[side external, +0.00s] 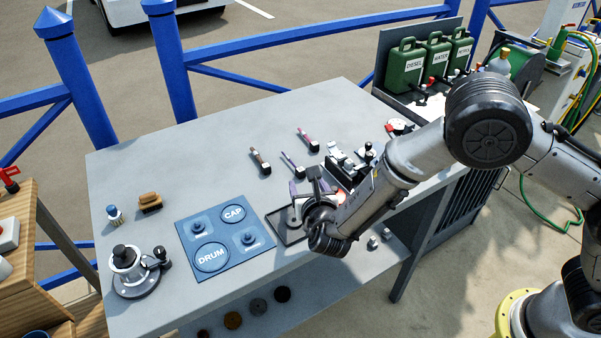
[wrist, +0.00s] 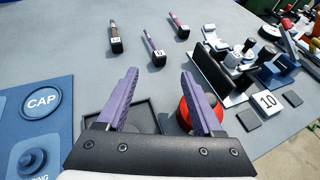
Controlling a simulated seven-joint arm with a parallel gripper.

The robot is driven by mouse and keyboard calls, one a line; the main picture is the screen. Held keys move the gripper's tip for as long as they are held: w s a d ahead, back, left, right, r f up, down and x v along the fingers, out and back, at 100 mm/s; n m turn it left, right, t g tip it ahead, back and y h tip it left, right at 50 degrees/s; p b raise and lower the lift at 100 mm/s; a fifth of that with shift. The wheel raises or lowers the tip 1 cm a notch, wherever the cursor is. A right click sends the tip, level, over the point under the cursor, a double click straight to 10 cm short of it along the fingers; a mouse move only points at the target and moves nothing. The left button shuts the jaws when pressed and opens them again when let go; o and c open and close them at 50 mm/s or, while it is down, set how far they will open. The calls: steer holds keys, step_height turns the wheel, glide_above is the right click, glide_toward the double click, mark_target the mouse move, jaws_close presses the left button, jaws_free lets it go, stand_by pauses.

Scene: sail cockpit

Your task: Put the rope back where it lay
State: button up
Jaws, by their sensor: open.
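My gripper (wrist: 161,74) has two purple fingers spread wide apart, with nothing between them. In the side view, my gripper (side external: 305,188) is low over the table's front part, by the dark square tray (side external: 292,236). In the wrist view the dark tray (wrist: 148,117) lies beyond and below the fingers. A red round part (wrist: 186,118) shows partly behind the right finger. I cannot make out a rope for certain in either view. Three slim tagged pieces, brown (wrist: 115,37), purple-grey (wrist: 153,46) and pink (wrist: 178,26), lie on the table further back.
A blue mat (side external: 185,222) marked DRUM and CAP lies left of the tray. A winch (side external: 130,270), a brush (side external: 150,202) and a blue-topped bottle (side external: 114,214) stand at the left. Metal deck fittings (wrist: 238,65) crowd the right. The table's back left (side external: 190,150) is clear.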

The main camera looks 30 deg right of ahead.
mark_target(301, 173)
steer(key=x, duration=0.9)
steer(key=shift+w+f, duration=0.1)
jaws_close()
